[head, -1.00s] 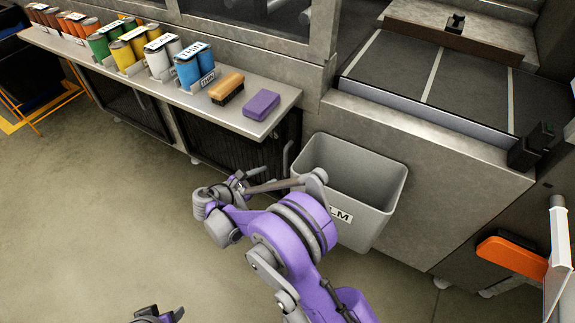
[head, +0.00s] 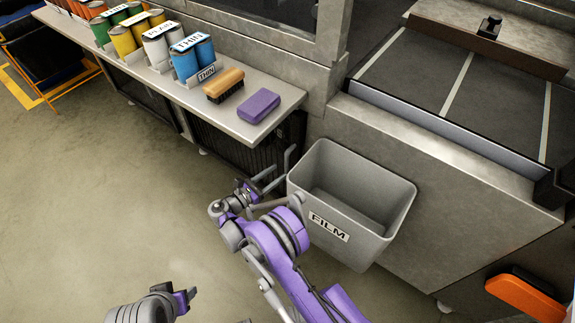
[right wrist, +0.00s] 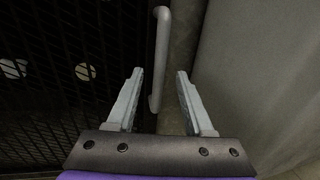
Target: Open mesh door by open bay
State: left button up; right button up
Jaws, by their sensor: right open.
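The dark mesh door (head: 235,146) is under the shelf and looks shut. Its pale upright bar handle (head: 288,160) is near the door's right edge, just left of the grey bin. My right gripper (head: 264,182) is open and empty, a little left of and below the handle in the head view. In the right wrist view the handle (right wrist: 160,60) shows ahead between the two open fingers (right wrist: 158,90), nearer the left one; no contact is visible. The mesh (right wrist: 70,60) fills the left side. My left gripper (head: 184,299) is low in the head view; its finger gap is unclear.
A grey bin marked FILM (head: 390,215) hangs close right of the handle. The shelf (head: 262,128) above carries cans, a brush (head: 224,85) and a purple block (head: 258,106). An orange part (head: 525,297) is at lower right. The floor (head: 100,200) at left is clear.

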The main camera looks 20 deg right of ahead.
aim_at(287, 166)
jog(key=x, duration=0.5)
jog(key=shift+w+d, duration=0.15)
jog(key=shift+d, duration=0.15)
grip_shut()
dwell(1.1)
